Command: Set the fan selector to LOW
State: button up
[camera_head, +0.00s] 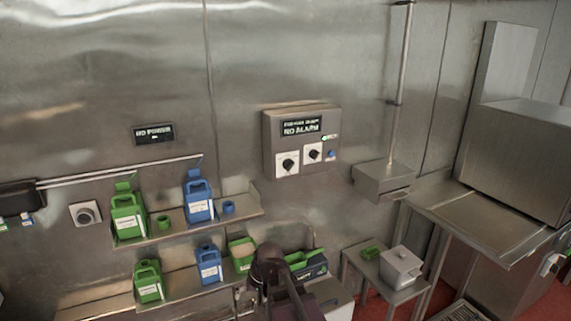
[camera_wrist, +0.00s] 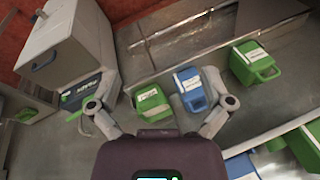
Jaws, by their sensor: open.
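A grey control box (camera_head: 301,141) is mounted on the wall in the middle of the head view, with a dark display reading "NO ALARM". Below the display are two black rotary knobs on white plates, a left knob (camera_head: 288,164) and a smaller right knob (camera_head: 313,154). A separate round dial (camera_head: 85,214) sits on a white plate on the wall at far left. The labels are too small to tell which is the fan selector. My gripper (camera_wrist: 160,106) is open and empty in the wrist view, its fingers wide apart. In the head view my arm is low, below the control box; its fingers are hidden.
Two wall shelves hold green jugs (camera_head: 128,214) and blue jugs (camera_head: 199,197), left of the control box. The wall around the control box is clear.

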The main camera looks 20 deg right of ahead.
jog(key=w+d+r+m+t+y+p, duration=0.1)
jog(key=w+d+r+m+t+y, duration=0.3)
jog(key=w, duration=0.5)
jog(key=m+t+h+p, duration=0.3)
jog(key=m+t+h, duration=0.4)
jog(key=m+t, duration=0.9)
send_near(291, 167)
jog(key=s+r+m+g, duration=0.4)
jog(key=shift+w+d+f+y, duration=0.2)
jog(key=shift+w+d+y, duration=0.05)
jog(key=shift+d+y, duration=0.05)
jog(key=shift+w, duration=0.1)
jog(key=shift+w+a, duration=0.15)
jog(key=shift+w, duration=3)
jog(key=shift+w+a, duration=0.1)
jog(key=shift+w, duration=3.1)
jog(key=shift+w, duration=0.1)
jog(key=shift+w, duration=0.3)
